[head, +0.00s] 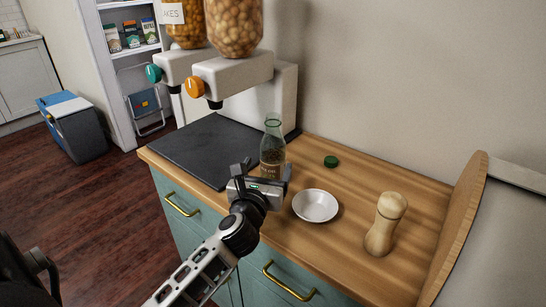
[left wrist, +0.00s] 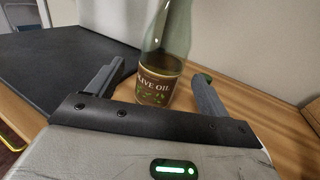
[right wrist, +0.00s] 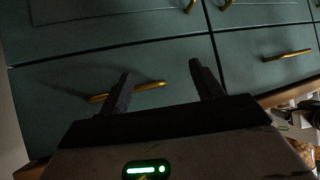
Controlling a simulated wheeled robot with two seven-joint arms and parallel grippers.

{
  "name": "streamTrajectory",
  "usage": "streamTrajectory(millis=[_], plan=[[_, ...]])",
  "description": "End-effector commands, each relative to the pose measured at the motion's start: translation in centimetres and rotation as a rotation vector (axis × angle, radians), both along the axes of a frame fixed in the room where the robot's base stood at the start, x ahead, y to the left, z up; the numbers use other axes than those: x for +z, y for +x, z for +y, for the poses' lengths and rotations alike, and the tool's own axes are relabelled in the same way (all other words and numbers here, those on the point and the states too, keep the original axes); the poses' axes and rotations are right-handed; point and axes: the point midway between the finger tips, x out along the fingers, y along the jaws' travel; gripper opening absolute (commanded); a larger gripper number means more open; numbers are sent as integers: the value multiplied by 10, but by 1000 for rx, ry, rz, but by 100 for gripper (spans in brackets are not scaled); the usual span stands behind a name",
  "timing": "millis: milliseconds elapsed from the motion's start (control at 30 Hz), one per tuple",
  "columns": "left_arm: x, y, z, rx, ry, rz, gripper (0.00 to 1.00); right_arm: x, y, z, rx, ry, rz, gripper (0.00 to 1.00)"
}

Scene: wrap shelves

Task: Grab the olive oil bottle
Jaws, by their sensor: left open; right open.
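The olive oil bottle (head: 272,150) is green glass with a brown label and stands upright on the wooden counter, beside the dark mat. In the left wrist view the bottle (left wrist: 161,65) stands just beyond and between the fingers, its label facing the camera. My left gripper (head: 262,171) is open in front of the bottle, and its fingers (left wrist: 160,78) point at it with nothing held. My right gripper (right wrist: 160,80) is open and empty, facing teal drawer fronts; it does not show clearly in the head view.
A white bowl (head: 315,206), a wooden mill (head: 385,224) and a green cap (head: 331,161) are on the counter (head: 348,180). A wooden board (head: 462,225) rises at the right.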

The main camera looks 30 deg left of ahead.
Motion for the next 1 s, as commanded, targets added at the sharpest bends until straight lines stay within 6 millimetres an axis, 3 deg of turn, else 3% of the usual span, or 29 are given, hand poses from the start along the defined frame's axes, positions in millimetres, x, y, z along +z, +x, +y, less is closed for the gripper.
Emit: streamTrajectory(millis=[167,433,733,767,900,1000], plan=[[3,12,3,-1,2,-2,79,3,2,0,0,-1,-5,65],[5,48,14,-1,2,0,79,3,2,0,1,-4,-6,65],[5,54,16,-2,2,1,79,2,2,0,1,-4,-4,65],[5,54,16,-2,2,1,76,2,2,0,1,-4,-4,65],[5,54,16,-2,2,1,38,2,2,-1,0,-5,-4,65],[7,54,16,-3,4,-4,15,2,2,0,0,-4,-3,65]])
